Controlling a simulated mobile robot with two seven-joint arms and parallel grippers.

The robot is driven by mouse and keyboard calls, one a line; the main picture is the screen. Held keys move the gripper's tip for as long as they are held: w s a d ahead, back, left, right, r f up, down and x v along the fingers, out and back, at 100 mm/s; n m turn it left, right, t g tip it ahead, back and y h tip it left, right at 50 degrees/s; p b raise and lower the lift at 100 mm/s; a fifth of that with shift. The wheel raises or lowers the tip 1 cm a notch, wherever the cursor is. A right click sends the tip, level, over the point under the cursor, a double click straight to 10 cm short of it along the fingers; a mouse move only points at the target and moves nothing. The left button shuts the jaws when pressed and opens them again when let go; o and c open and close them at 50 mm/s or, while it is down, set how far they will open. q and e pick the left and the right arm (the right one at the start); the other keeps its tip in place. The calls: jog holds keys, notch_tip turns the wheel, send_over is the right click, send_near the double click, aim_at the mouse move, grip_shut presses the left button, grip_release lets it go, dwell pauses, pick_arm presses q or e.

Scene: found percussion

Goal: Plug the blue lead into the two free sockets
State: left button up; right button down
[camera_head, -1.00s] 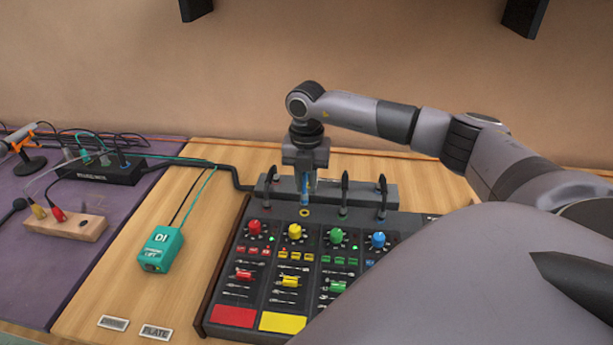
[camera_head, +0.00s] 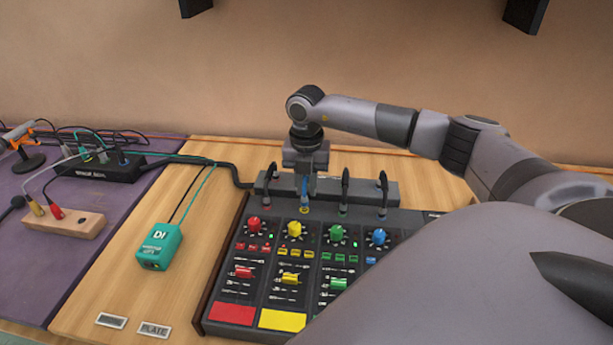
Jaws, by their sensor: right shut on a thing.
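My right gripper (camera_head: 305,172) points straight down over the back of the mixer (camera_head: 237,277). It is shut on an upright blue plug (camera_head: 305,188). The plug's lower end meets the yellow-ringed socket (camera_head: 304,210) of the second channel; I cannot tell how deep it sits. Black plugs with leads stand in the neighbouring channel sockets. On the left, a black stage box (camera_head: 98,170) holds several plugs, one of them bluish (camera_head: 121,158). The blue lead's cable cannot be traced between the two. My left gripper is not in view.
A teal DI box (camera_head: 160,246) stands on the wooden table, left of the mixer. A wooden block (camera_head: 75,225) with yellow and red plugs lies on the purple cloth. Two small label plates lie at the front. My right arm covers the right side.

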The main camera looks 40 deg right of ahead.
jog(key=shift+f+b, duration=0.35)
jog(key=shift+f, duration=0.3)
jog(key=c, duration=0.9)
grip_release()
jog(key=shift+c, duration=0.2)
jog(key=shift+r, duration=3.6)
